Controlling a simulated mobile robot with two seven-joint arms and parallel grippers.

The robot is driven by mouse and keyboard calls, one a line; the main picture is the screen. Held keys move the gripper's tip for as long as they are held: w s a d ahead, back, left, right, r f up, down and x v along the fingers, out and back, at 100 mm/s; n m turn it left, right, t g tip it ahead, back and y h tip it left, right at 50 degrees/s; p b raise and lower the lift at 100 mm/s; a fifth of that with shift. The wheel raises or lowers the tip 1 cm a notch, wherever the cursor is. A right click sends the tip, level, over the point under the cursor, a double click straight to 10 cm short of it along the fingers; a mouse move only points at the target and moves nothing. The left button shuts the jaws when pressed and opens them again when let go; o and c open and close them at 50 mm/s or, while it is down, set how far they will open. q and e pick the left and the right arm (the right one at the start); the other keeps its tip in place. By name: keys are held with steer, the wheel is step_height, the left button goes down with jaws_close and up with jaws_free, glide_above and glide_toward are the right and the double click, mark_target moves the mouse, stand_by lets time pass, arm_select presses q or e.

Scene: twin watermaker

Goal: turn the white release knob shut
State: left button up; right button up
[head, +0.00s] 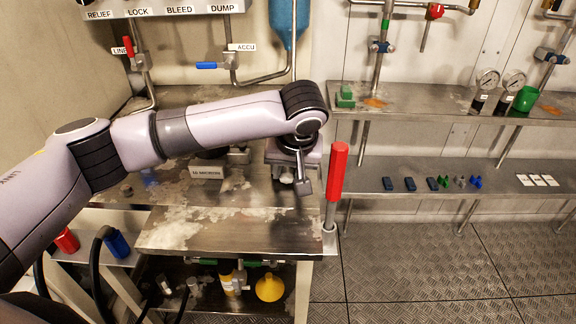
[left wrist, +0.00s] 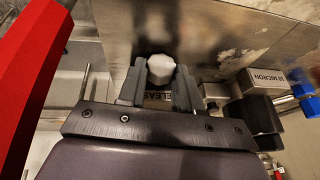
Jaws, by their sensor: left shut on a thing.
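The white release knob (left wrist: 160,68) shows in the left wrist view as a pale, faceted cap between the fingertips, with a partly hidden label reading "RELEAS" below it. My left gripper (left wrist: 159,82) is shut on the knob, one dark finger on each side. In the head view my left gripper (head: 296,180) points down over the right part of the metal bench, and the arm and wrist hide most of the knob there. My right gripper is in neither view.
A red upright handle (head: 337,172) stands close to the right of the gripper. A "10 MICRON" label (head: 207,172) and fittings lie to its left. A blue cylinder (head: 289,20) hangs behind. A shelf (head: 440,100) with gauges is at right; the floor below is clear.

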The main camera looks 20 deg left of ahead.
arm_select(q)
steer(key=o, duration=1)
steer(key=shift+o, duration=0.2)
steer(key=p+v, duration=0.1)
steer(key=v, duration=0.6)
steer(key=shift+s+r, duration=0.1)
